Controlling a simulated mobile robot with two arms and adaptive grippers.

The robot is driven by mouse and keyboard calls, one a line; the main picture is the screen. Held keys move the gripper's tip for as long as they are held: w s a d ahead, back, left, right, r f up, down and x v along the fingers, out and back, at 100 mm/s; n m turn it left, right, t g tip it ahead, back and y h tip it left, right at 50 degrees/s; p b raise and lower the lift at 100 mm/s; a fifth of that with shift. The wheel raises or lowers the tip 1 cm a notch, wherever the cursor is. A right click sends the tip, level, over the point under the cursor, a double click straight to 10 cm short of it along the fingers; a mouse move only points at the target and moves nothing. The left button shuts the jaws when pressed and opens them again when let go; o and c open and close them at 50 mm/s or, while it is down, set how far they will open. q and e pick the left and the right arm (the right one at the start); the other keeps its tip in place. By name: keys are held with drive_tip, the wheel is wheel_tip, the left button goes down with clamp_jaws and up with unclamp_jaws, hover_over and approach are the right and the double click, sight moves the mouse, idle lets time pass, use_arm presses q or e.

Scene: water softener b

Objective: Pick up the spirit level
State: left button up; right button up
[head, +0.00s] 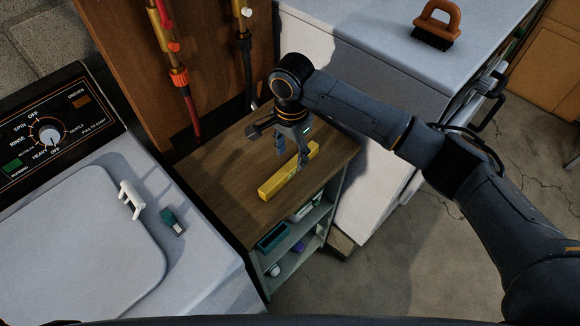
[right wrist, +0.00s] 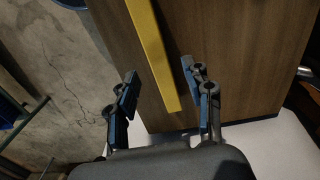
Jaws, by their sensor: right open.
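The spirit level is a long yellow bar (head: 283,177) lying on the wooden top of a small shelf unit in the head view. In the right wrist view the yellow spirit level (right wrist: 153,55) runs from the top edge down to between my fingers. My right gripper (head: 291,160) is above the level, with its fingers pointing down. In the right wrist view the right gripper's fingers (right wrist: 162,98) are apart, one on each side of the level's near end, with nothing held. Whether the fingertips touch the level cannot be told. My left gripper is not in view.
The shelf unit's wooden top (head: 235,160) is otherwise clear around the level. A washing machine (head: 80,240) stands at left, and a white appliance (head: 390,50) with a brush (head: 437,25) at right. Pipes with a red valve (head: 180,78) hang behind.

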sight(293, 163)
drive_tip(key=f, duration=0.2)
drive_tip(key=f+p, duration=0.1)
drive_tip(key=f, duration=0.1)
drive_tip(key=shift+w+d+f, duration=0.1)
drive_tip(key=shift+d+f, duration=0.1)
drive_tip(key=shift+f, duration=0.2)
clamp_jaws()
